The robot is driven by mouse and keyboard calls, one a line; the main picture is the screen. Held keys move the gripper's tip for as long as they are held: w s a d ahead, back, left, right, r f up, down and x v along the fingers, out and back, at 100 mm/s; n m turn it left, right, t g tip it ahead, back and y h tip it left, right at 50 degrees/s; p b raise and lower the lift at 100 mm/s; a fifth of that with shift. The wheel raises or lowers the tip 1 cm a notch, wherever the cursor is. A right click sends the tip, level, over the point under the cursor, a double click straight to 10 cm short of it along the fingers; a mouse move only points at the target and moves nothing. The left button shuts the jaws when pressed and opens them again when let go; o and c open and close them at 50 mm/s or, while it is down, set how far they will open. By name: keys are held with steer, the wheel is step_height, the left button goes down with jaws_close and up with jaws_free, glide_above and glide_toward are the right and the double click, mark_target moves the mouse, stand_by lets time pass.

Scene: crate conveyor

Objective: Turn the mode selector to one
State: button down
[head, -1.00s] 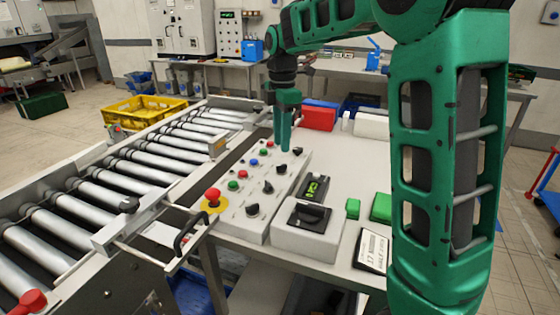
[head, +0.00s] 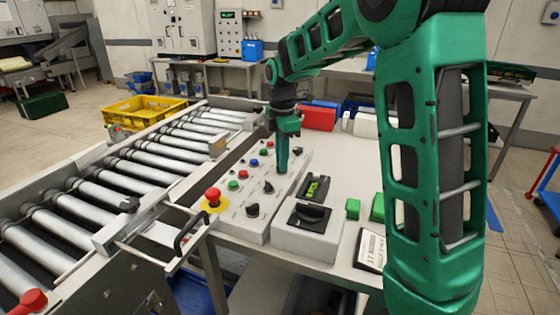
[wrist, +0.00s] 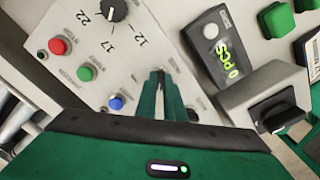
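The grey control panel (head: 226,222) carries several black knobs and coloured buttons. My gripper (head: 281,171) points straight down at the panel's right side, and its fingertips cover the spot of a black knob there. A black dial (wrist: 113,10) marked 22, 17 and 12 lies beyond the fingers. I cannot read which knob is the mode selector. A large black rotary switch (head: 310,213) sits on a separate grey box.
A red emergency button (head: 212,195) on a yellow base stands at the panel's left. A small green-lit display (head: 313,188) and green blocks (head: 353,208) lie to the right. The roller conveyor (head: 130,185) runs along the left.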

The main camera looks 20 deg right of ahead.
steer(key=shift+w+m, duration=0.1)
steer(key=shift+m, duration=0.2)
steer(key=m, duration=0.4)
steer(key=shift+r+m, duration=0.1)
steer(key=shift+m, duration=0.2)
steer(key=m, duration=0.5)
steer(key=shift+w, duration=0.1)
steer(key=m, duration=0.4)
steer(key=shift+m, duration=1.9)
steer(key=c, duration=1.9)
jaws_free()
steer(key=shift+o, duration=0.2)
